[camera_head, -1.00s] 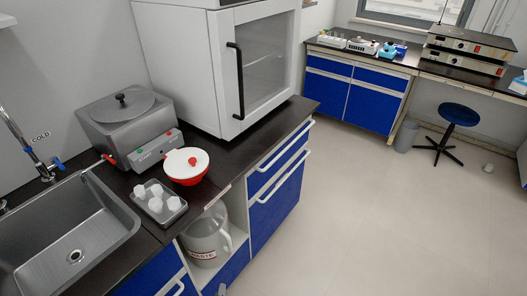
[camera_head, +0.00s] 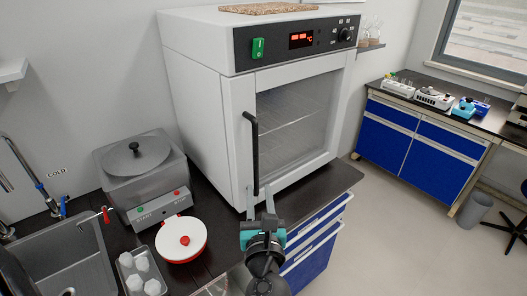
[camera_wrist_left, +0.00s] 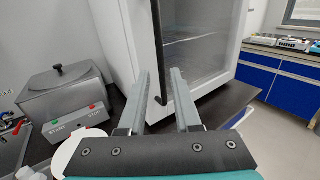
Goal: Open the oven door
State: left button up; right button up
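The oven (camera_head: 205,90) is a white cabinet with a black control panel on top. Its door (camera_head: 300,110) has a glass window and looks closed. A black vertical handle (camera_head: 252,150) runs along the door's left side; it also shows in the left wrist view (camera_wrist_left: 157,40). My left gripper (camera_head: 260,196) is open near the handle's lower end. In the left wrist view its two fingers (camera_wrist_left: 160,78) are apart, with the handle's lower part appearing between them. I cannot tell whether they touch it. My right gripper is not in view.
A steel water bath (camera_head: 138,170), a red-and-white lidded bowl (camera_head: 182,240) and a tray of white cups (camera_head: 143,275) stand left of the gripper, beside the sink (camera_head: 70,255). Blue drawers (camera_head: 312,255) lie below the dark counter. Open floor lies to the right.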

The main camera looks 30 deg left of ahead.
aim_at(256, 158)
pick_arm(q)
jog(key=x, duration=1.4)
jog(key=shift+w+a, duration=0.1)
jog(key=shift+c, duration=0.4)
grip_shut()
dwell(0.5)
